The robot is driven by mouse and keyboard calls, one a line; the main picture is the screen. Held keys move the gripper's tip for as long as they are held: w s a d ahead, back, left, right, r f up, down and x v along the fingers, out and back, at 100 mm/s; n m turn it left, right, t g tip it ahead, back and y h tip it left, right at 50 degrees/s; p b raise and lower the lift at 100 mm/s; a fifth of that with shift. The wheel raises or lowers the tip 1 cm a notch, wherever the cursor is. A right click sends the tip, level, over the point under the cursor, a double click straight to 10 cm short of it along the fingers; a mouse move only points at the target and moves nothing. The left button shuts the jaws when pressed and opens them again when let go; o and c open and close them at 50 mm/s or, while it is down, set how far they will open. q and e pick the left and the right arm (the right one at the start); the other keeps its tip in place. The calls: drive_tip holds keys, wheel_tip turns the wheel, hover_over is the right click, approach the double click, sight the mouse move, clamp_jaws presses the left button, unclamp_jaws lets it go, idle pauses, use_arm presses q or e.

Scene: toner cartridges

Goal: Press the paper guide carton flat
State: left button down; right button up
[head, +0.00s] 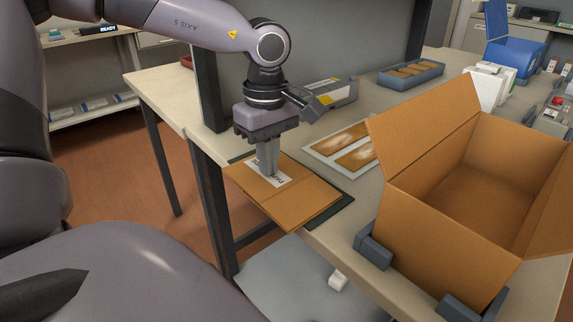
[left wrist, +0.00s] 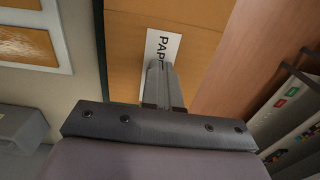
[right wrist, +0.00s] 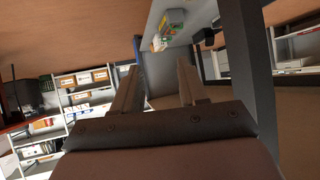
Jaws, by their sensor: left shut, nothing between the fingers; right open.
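The paper guide carton (head: 300,207) is a flat-looking brown cardboard piece with a white printed label. It lies on a dark mat (head: 343,203) at the table's front left edge, partly past that edge. My left gripper (head: 268,172) is shut and points down at the label, its tips on or just above the carton. In the left wrist view the carton (left wrist: 203,45) fills the upper middle, and the shut fingers cover part of the label. My right gripper (right wrist: 160,80) is open and empty, away from the table, and is not clearly seen in the head view.
A large open cardboard box (head: 430,225) stands at the right between grey-blue blocks (head: 374,250). Behind the carton are a white tray with two brown panels (head: 355,154), a grey unit (head: 335,93) and a blue tray (head: 411,76). A dark post (head: 208,75) rises at the left.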

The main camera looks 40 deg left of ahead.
use_arm(q)
wheel_tip(320, 180, up, 4)
drive_tip(key=shift+f+p, duration=0.2)
drive_tip(key=shift+p, duration=0.8)
wheel_tip(320, 180, up, 5)
drive_tip(key=p, duration=0.3)
drive_tip(key=shift+w+f, duration=0.1)
drive_tip(key=shift+f, duration=0.05)
use_arm(e)
drive_tip(key=shift+g, duration=0.3)
drive_tip(key=r, duration=0.1)
drive_tip(key=d+r, duration=0.1)
drive_tip(key=s+r, duration=0.1)
drive_tip(key=shift+d+r, duration=0.3)
drive_tip(key=shift+r, duration=0.1)
